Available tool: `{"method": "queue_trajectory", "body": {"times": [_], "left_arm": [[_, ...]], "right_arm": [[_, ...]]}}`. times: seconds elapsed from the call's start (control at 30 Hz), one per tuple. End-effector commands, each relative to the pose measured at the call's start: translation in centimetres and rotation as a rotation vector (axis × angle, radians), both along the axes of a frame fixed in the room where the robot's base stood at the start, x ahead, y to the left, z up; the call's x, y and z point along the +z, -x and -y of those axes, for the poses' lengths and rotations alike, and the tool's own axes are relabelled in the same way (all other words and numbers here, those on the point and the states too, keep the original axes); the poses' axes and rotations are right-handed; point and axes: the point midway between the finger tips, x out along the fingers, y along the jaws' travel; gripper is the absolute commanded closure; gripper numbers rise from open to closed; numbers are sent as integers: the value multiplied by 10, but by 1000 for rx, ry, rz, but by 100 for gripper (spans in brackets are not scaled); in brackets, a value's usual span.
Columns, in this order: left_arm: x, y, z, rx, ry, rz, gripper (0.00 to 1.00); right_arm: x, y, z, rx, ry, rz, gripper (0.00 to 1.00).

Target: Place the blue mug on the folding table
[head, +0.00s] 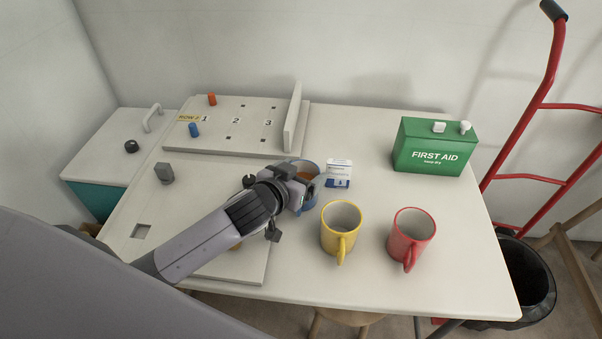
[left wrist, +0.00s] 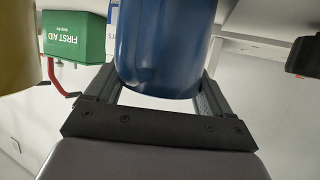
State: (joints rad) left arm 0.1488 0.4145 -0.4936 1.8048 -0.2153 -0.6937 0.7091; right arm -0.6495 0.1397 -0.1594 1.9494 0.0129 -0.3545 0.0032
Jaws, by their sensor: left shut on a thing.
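The blue mug (head: 311,166) is mostly hidden behind my left gripper (head: 306,186) in the head view; only parts of its rim and side show. In the left wrist view the blue mug (left wrist: 158,48) fills the space between the two fingers of my left gripper (left wrist: 153,88), which is shut on it. The white table (head: 385,275) lies under the gripper and mug. I cannot tell whether the mug's base touches the tabletop. My right gripper is in neither view.
A yellow mug (head: 340,230) and a red mug (head: 411,237) stand just right of the gripper. A small white and blue box (head: 339,173) is close behind. A green first aid box (head: 427,147) and a pegboard (head: 262,110) stand farther back. The table's right front is clear.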

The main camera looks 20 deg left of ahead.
Motion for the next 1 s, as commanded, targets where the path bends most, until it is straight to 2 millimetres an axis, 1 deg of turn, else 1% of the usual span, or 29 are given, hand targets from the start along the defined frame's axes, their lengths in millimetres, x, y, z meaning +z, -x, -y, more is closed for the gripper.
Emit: {"method": "queue_trajectory", "body": {"times": [0.03, 0.17, 0.2, 0.23, 0.27, 0.43, 0.53, 0.63, 0.77, 1.0], "left_arm": [[3, -1, 0, -1, 2, 6, 100], [0, -1, 0, -1, 2, 5, 100], [-3, 0, 0, 0, 1, 0, 15], [-2, 0, 0, 0, 1, 0, 5], [-2, 0, 0, 0, 1, 0, 0], [-2, 0, 0, 0, 1, 0, 0], [2, 0, 0, 0, 0, 1, 0], [3, 6, 0, -1, 1, 0, 0], [10, 21, -2, 0, 2, 0, 0], [25, 59, -6, -1, 2, -1, 0]], "right_arm": [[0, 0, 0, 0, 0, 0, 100], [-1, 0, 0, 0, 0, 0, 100], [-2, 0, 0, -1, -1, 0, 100], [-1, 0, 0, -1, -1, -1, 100], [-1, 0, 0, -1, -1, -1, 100], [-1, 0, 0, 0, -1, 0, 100], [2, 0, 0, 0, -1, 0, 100], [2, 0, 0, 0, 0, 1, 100], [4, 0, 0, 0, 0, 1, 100], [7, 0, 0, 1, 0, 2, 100]]}}
